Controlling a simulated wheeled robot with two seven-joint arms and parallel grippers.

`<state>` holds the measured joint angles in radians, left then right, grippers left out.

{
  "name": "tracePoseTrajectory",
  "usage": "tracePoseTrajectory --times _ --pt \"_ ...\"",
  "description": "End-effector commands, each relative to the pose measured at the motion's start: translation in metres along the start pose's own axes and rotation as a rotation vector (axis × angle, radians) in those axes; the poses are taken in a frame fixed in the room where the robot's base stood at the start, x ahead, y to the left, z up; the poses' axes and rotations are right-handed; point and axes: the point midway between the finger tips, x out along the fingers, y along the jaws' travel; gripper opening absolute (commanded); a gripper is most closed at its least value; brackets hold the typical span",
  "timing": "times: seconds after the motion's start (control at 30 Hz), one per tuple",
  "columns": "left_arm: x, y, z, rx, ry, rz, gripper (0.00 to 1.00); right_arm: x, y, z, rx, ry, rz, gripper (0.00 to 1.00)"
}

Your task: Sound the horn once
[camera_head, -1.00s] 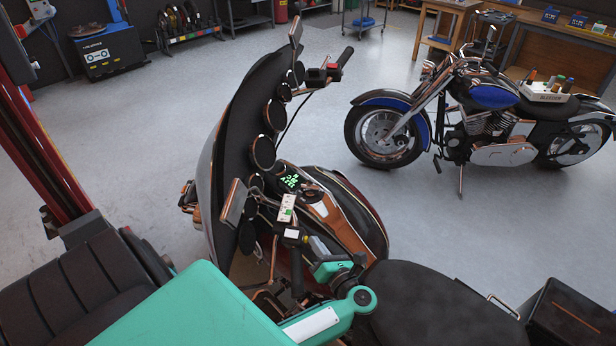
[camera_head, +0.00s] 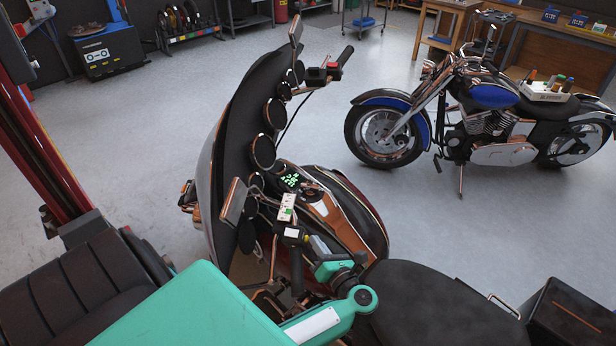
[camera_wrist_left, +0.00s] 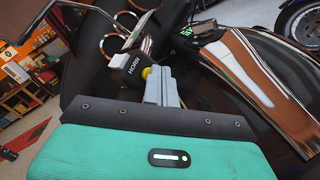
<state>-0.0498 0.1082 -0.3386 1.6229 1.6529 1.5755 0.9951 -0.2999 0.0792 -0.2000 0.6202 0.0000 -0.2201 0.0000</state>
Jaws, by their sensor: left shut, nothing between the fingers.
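The horn housing (camera_wrist_left: 130,68) is a small black block marked HORN on the near handlebar of the dark windshield motorcycle (camera_head: 345,215). A yellow button (camera_wrist_left: 146,72) sits on its side facing my gripper. My left gripper (camera_wrist_left: 153,72) is shut and empty, with its grey fingertips right at the yellow button. They cover part of it; I cannot tell whether it is pressed in. In the head view my left gripper (camera_head: 316,243) reaches the horn housing (camera_head: 293,233) from the right. My right gripper is not in view.
A small white panel with a green light (camera_head: 287,208) sits just beyond the horn housing. A mirror (camera_head: 232,201) and the tall windshield (camera_head: 235,150) stand to the left. The black seat (camera_head: 435,300) is to the right. A blue motorcycle (camera_head: 490,110) stands behind, across open floor.

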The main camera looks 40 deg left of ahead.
Motion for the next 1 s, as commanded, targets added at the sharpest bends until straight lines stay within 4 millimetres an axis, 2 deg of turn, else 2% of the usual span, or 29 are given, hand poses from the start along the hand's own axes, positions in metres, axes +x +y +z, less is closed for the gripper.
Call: tracePoseTrajectory --times 0.2,0.57,1.0 --pt "-0.008 -0.006 0.005 -0.001 0.001 0.0 0.0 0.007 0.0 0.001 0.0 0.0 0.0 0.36" --pt "-0.01 -0.008 0.007 -0.001 0.0 0.0 0.0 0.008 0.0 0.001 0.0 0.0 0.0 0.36" --pt "-0.039 -0.03 0.026 -0.002 0.001 0.0 0.0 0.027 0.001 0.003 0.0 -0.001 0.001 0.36"
